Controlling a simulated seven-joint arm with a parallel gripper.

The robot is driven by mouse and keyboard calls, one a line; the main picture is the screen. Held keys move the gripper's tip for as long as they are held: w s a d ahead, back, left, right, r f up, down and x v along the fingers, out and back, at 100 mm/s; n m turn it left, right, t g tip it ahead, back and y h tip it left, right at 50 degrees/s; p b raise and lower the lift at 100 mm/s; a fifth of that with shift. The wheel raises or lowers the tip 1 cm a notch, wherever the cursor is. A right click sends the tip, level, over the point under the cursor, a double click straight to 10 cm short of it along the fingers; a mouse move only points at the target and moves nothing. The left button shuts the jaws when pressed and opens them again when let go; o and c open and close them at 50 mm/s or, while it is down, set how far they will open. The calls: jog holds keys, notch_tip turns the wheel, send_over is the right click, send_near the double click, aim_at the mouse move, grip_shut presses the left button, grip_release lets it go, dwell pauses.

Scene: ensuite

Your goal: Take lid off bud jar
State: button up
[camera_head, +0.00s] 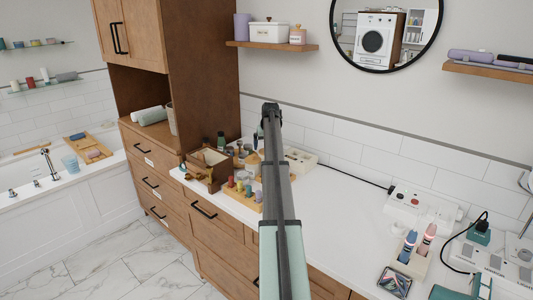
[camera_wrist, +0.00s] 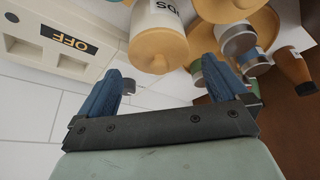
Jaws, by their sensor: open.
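The bud jar (camera_wrist: 158,12) is white, with dark letters ending in "DS", and hangs in from the top of the wrist view. Its tan lid (camera_wrist: 160,48) with a small round knob is on it. My gripper (camera_wrist: 164,74) has its two blue fingers spread apart, with nothing held between them. The lid lies just beyond the fingertips, roughly between them in the picture; whether they touch it I cannot tell. In the head view my gripper (camera_head: 270,108) is over the back of the counter, and I cannot make out the jar there, where my arm covers much of that spot.
A pale box marked OFF (camera_wrist: 65,40) stands on one side of the jar. Grey-lidded pots (camera_wrist: 237,40) and a brown bottle (camera_wrist: 293,70) crowd the other side. In the head view a wooden box (camera_head: 207,168) is left of my arm; the counter (camera_head: 345,215) to the right has clear room.

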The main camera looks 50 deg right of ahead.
jog(key=shift+x, duration=1)
jog(key=shift+r, duration=0.1)
jog(key=shift+c, duration=0.3)
jog(key=c, duration=0.9)
